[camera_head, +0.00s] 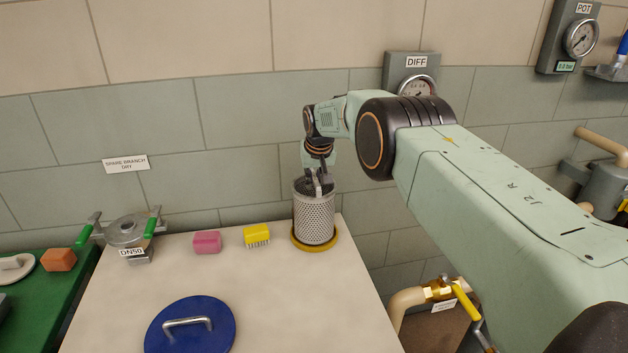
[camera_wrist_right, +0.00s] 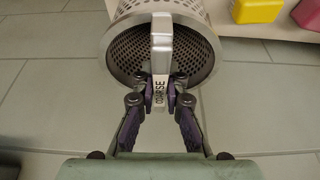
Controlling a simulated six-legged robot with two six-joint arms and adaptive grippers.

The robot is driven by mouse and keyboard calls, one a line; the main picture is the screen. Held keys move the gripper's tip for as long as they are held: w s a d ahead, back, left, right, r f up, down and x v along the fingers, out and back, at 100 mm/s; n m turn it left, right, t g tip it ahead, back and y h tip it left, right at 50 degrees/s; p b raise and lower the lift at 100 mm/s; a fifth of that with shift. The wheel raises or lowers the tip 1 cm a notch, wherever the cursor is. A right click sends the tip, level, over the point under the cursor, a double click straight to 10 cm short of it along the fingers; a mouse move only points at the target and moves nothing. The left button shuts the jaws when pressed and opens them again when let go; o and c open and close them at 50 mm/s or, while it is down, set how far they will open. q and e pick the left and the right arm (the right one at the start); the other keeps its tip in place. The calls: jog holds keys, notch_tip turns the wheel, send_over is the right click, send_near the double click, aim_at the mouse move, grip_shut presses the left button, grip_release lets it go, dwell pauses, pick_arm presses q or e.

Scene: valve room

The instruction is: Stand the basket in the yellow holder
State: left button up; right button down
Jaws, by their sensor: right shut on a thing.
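The basket (camera_head: 314,214) is a perforated grey metal cylinder, upright at the back right of the table. Its lower end is at the yellow round holder (camera_head: 326,241), whose rim shows around and below it. I cannot tell whether the basket rests fully on the holder's floor. My right gripper (camera_head: 319,187) is above the basket, shut on its handle. In the right wrist view, the fingers (camera_wrist_right: 161,95) close on the handle tab marked COARSE, and the open end of the basket (camera_wrist_right: 205,50) shows behind it. My left gripper is not in view.
A yellow brush-like block (camera_head: 257,234) and a pink block (camera_head: 207,242) lie left of the basket. A blue lid (camera_head: 190,326) with a handle lies at the table's front. A DN50 fitting (camera_head: 128,232) stands at the left. The tiled wall is close behind.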

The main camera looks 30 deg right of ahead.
jog(key=shift+f+b, duration=0.25)
jog(key=shift+b, duration=0.15)
dwell(0.7)
dwell(0.3)
jog(key=c, duration=1.3)
grip_release()
jog(key=shift+o, duration=0.2)
jog(key=shift+s+f, duration=0.1)
jog(key=shift+f, duration=0.05)
jog(key=o, duration=0.3)
jog(key=shift+o, duration=0.2)
jog(key=shift+r, duration=0.2)
jog(key=shift+r+p, duration=2.3)
jog(key=shift+r, duration=1.1)
